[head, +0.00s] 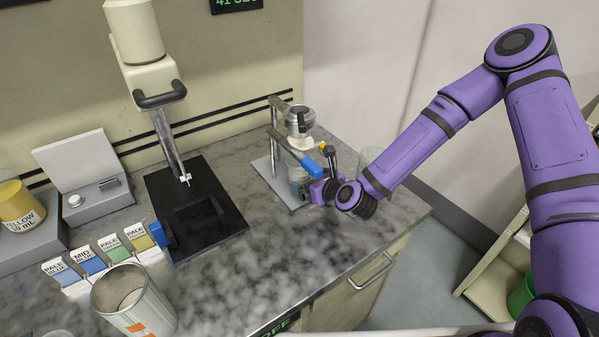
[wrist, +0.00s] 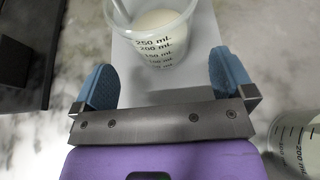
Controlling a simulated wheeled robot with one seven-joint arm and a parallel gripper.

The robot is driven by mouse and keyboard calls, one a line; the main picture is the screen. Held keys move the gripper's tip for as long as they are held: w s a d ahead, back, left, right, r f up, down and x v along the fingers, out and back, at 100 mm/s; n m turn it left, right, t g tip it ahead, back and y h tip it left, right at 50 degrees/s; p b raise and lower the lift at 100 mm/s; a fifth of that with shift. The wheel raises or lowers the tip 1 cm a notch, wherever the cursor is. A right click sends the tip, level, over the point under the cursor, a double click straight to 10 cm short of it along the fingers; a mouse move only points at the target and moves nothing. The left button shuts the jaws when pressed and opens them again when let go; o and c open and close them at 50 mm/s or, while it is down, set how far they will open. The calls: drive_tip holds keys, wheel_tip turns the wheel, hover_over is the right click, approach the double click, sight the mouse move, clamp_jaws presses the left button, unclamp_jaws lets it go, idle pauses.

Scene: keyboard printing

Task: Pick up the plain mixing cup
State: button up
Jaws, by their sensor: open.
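A clear graduated cup (wrist: 155,40) with black mL marks and pale contents stands on a light plate in the wrist view. A grey rod reaches into it. My gripper (wrist: 160,66) is open, its blue fingers spread left and right of the cup's near side, with no visible grip on it. In the head view this cup (head: 296,176) stands under the stirrer, partly hidden by my gripper (head: 312,168). A second clear cup (wrist: 297,150) with similar marks is at the lower right of the wrist view; a clear cup (head: 369,156) also shows behind my wrist. I cannot tell which is plain.
The stirrer stand (head: 279,140) rises behind the cup from a light base plate (head: 268,172). A black platform (head: 225,215) lies to the left. Labelled colour cards (head: 92,262) and a large tin (head: 135,300) stand front left. The front middle counter is clear.

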sight(307, 177)
drive_tip(key=x, duration=0.5)
drive_tip(key=shift+r, duration=0.1)
drive_tip(key=c, duration=0.9)
drive_tip(key=shift+w+r, duration=0.1)
drive_tip(key=shift+r, duration=0.05)
